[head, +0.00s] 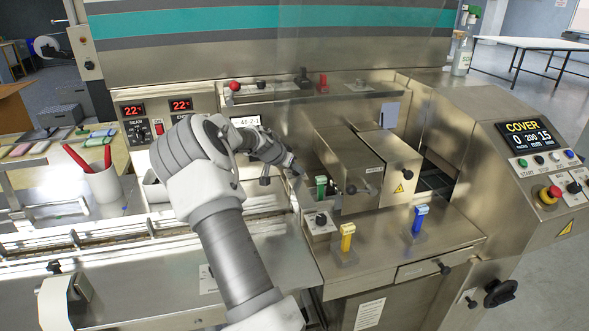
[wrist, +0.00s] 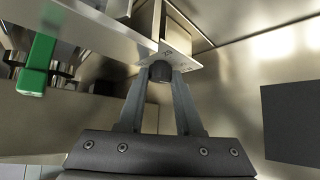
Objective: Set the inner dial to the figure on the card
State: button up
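In the wrist view a black dial (wrist: 160,72) sits on a small metal plate with faint markings. The two fingers of my gripper (wrist: 161,76) stand apart, one on each side of it. I cannot tell whether they touch it. In the head view my gripper (head: 293,166) reaches right toward the machine's middle recess; its fingertips and the dial there are hard to make out. A white card (head: 245,121) with dark figures stands behind my wrist, partly covered; it seems to read about "46-2-1", but its first part is unclear.
A green handle (head: 321,187) stands close to my gripper, and shows at left in the wrist view (wrist: 36,65). A yellow handle (head: 347,236), a blue handle (head: 420,218) and a small black knob (head: 320,220) stand in front. A metal box housing (head: 397,165) is to the right.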

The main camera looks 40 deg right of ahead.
grip_shut()
jog(key=shift+s+f+n+t+b, duration=0.2)
jog(key=shift+n+t+b, duration=0.5)
jog(key=shift+n+b, duration=0.35)
jog(key=shift+r+n+t+y+b, duration=0.15)
jog(key=shift+n+t+y+b, duration=0.45)
jog(key=shift+n+t, duration=0.6)
jog(key=o, duration=0.6)
grip_release()
